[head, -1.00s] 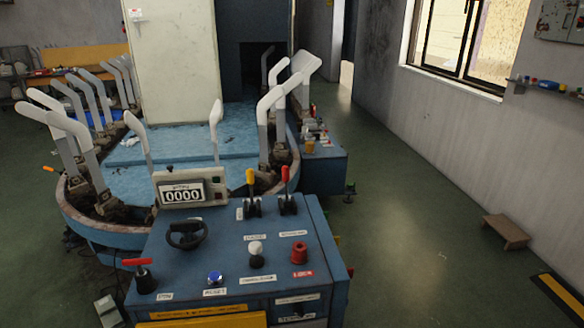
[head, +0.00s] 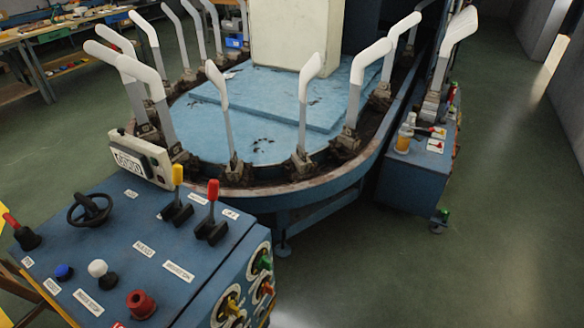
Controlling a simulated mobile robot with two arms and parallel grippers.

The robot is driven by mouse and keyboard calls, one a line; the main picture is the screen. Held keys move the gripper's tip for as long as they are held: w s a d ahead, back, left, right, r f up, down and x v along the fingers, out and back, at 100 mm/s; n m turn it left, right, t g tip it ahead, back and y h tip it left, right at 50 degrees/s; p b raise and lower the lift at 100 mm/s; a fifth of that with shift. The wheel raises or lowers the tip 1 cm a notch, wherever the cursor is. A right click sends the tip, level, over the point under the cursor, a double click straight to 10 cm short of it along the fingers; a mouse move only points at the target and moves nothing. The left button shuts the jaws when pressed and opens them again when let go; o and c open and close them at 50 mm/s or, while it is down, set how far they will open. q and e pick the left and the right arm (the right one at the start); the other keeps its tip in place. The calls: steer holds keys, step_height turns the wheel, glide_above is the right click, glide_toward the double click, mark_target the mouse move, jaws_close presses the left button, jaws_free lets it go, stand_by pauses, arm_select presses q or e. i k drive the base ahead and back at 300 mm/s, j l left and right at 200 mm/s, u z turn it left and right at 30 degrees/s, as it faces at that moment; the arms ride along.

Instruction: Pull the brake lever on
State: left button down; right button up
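A blue control console (head: 150,235) stands at the lower left in the head view. Two levers stand upright at its far right edge: one with a yellow grip (head: 178,174) and one with a red grip (head: 213,189). A further red-handled control (head: 12,222) is at the console's left end. The labels are too small to read, so I cannot tell which one is the brake lever. Neither of my grippers is in view.
The console top also holds a black handwheel (head: 90,208), a white knob (head: 98,268) and a red button (head: 141,303). Behind stands a round blue machine (head: 262,118) with several white leg forms. A blue cabinet (head: 412,182) is at right. The floor (head: 400,285) at lower right is clear.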

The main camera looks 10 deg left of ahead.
mark_target(214, 184)
steer(key=i+l+u, duration=0.1)
steer(key=l, duration=0.3)
steer(key=i+l, duration=0.15)
steer(key=l, duration=0.25)
steer(key=i+l+u, duration=0.15)
steer(key=l, duration=0.3)
steer(key=l+u, duration=0.1)
steer(key=l, duration=0.3)
